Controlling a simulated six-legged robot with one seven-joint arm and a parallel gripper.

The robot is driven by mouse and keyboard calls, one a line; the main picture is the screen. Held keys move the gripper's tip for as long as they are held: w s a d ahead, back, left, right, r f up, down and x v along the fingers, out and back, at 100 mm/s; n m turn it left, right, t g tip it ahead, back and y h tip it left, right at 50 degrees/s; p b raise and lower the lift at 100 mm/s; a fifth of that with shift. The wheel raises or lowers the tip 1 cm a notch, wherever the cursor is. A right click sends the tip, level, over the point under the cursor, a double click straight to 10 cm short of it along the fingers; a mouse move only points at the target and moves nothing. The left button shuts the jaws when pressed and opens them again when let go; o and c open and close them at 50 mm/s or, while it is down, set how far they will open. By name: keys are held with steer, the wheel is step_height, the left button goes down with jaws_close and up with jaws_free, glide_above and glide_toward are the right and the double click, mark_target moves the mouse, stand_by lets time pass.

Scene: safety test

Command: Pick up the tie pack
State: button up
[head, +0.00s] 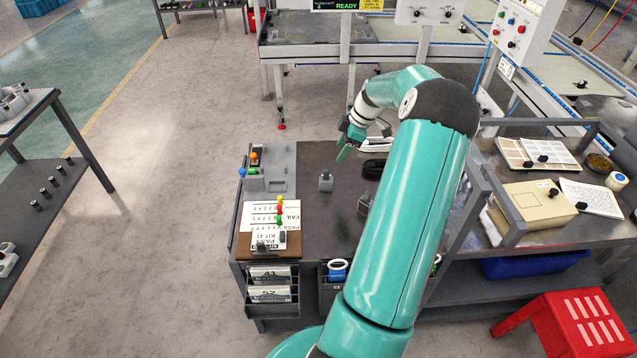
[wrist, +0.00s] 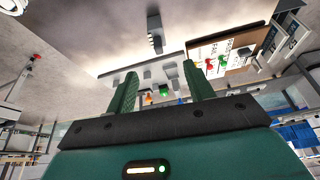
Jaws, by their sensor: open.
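My gripper (head: 350,147) is above the far part of the dark workbench (head: 325,215) in the head view, seen from the side. In the wrist view its two green fingers (wrist: 160,75) stand apart with nothing held between them. I cannot pick out the tie pack for certain. A small black bundle (head: 373,168) lies on the bench just below and right of the gripper, partly hidden by my arm. A small grey block (head: 326,182) stands left of it, and another grey block (head: 364,202) stands nearer, beside my arm.
A grey fixture (head: 268,172) with coloured knobs and a brown board (head: 270,243) with white cards are at the bench's left. A side shelf (head: 545,237) with a beige box (head: 540,205) is right. A red stool (head: 575,325) stands front right.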

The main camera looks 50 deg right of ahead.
glide_above(323, 178)
steer(key=s+d, duration=0.2)
step_height(323, 178, down, 7)
steer(key=shift+f, duration=0.2)
steer(key=shift+x, duration=3)
steer(key=shift+w+d, duration=0.1)
steer(key=shift+w, duration=0.05)
steer(key=c, duration=1.1)
steer(key=shift+r, duration=0.15)
steer(key=shift+r, duration=0.55)
step_height(323, 178, up, 2)
steer(key=shift+r, duration=0.1)
steer(key=s+a+r, duration=0.8)
steer(key=s+r, duration=0.1)
steer(key=s, duration=0.2)
steer(key=shift+a+r, duration=0.25)
steer(key=shift+a, duration=0.05)
